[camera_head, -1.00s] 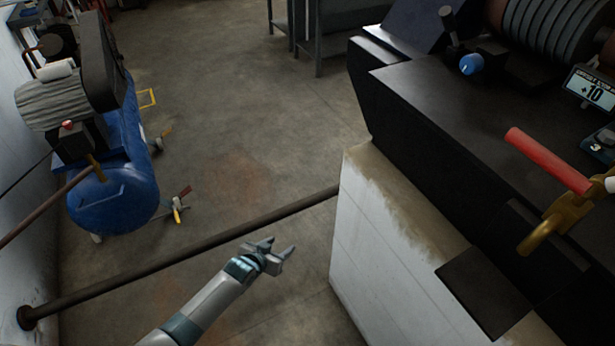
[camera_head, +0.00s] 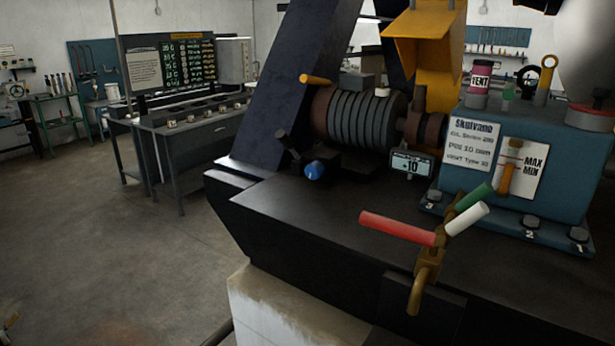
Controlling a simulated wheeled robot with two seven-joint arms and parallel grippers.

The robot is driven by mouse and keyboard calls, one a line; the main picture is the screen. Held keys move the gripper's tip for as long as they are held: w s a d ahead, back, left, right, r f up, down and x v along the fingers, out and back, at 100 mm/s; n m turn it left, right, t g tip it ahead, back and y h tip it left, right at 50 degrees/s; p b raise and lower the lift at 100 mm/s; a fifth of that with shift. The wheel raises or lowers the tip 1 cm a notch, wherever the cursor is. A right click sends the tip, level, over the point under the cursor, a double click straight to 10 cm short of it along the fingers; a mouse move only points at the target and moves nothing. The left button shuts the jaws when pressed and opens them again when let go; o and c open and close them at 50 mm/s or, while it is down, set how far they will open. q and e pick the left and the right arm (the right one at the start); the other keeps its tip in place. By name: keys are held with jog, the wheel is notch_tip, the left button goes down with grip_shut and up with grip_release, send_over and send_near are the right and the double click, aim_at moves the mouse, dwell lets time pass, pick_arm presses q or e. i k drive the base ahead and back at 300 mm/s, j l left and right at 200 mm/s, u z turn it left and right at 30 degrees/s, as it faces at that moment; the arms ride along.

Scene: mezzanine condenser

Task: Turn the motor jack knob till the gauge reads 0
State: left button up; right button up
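The blue knob (camera_head: 315,170) sits low beside the ribbed motor (camera_head: 367,118), on the black machine bed. A small gauge display (camera_head: 411,164) stands to the right of the knob, in front of the motor. It reads 10; a sign before the number is too small to tell now. Nothing is seen touching the knob.
A lever with red (camera_head: 397,228), white and green handles stands at the bed's front edge. A blue-green oil unit (camera_head: 520,165) is on the right. A workbench (camera_head: 185,135) stands back left. Floor on the left is clear.

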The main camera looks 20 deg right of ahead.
aim_at(314, 170)
jog(key=z, duration=0.5)
jog(key=j+z, duration=0.25)
jog(key=z, duration=0.2)
jog(key=j+z, duration=0.3)
jog(key=z, duration=0.15)
jog(key=j+z, duration=0.25)
jog(key=z, duration=0.2)
jog(key=k+j+z, duration=0.1)
jog(key=j, duration=0.4)
jog(key=k+j+z, duration=0.15)
jog(key=k+j, duration=0.2)
jog(key=k+j+z, duration=0.1)
jog(key=k+j, duration=0.15)
jog(key=j, duration=0.3)
